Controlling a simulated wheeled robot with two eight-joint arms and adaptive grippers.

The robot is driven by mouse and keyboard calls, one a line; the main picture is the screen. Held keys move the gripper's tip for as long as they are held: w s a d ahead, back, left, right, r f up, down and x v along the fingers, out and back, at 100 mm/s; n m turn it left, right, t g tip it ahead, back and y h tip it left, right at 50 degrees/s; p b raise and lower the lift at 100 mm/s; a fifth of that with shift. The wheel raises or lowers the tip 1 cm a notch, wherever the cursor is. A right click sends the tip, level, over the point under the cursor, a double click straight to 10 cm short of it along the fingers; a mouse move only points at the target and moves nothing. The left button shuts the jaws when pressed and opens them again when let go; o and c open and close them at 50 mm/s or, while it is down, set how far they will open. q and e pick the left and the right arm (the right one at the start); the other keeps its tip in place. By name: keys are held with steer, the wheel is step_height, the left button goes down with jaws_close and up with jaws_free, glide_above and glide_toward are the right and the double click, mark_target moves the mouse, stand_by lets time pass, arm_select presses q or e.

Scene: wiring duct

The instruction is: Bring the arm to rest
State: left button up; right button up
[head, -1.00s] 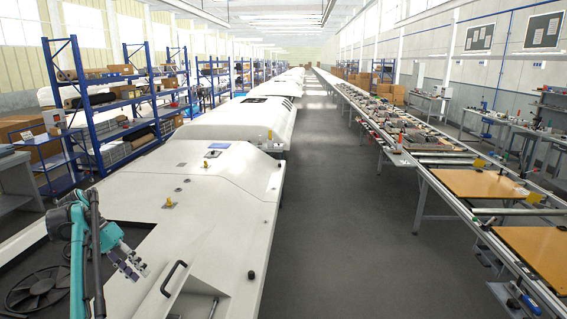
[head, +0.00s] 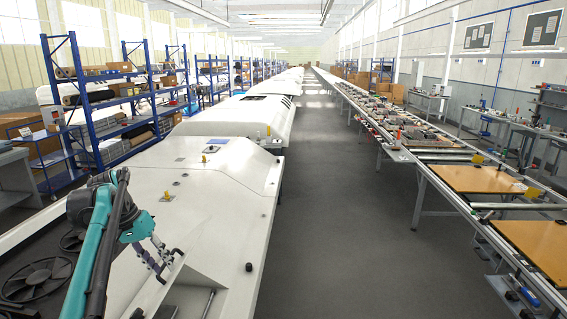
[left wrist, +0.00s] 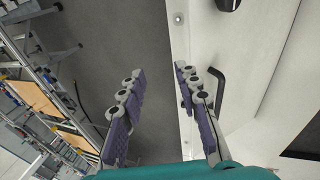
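My left gripper (head: 158,258) hangs over the white machine cover (head: 215,215) at the lower left of the head view, near a black handle (head: 172,266). In the left wrist view its purple-padded fingers (left wrist: 160,78) are apart with nothing between them. The black handle (left wrist: 219,92) shows just right of the fingers there, and I cannot tell whether they touch it. My left arm (head: 98,240), teal and black, comes in from the lower left. My right gripper is in neither view.
A black fan (head: 37,280) sits in the dark recess at the lower left. A grey aisle floor (head: 330,220) runs right of the white machine. Beyond it stands a long conveyor bench with orange boards (head: 477,179). Blue shelves (head: 95,105) stand at the far left.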

arm_select(q)
steer(key=s+d+f+t+y+b, duration=0.1)
steer(key=s+d+f+t+b, duration=0.2)
steer(key=s+d+f, duration=0.4)
steer(key=s+d+f+t+y+b, duration=0.2)
steer(key=s+d+f+b, duration=0.4)
steer(key=s+f, duration=1)
steer(key=s+d+t, duration=0.1)
steer(key=s+d, duration=0.1)
steer(key=s, duration=0.1)
steer(key=shift+s+y, duration=0.25)
steer(key=shift+y, duration=0.05)
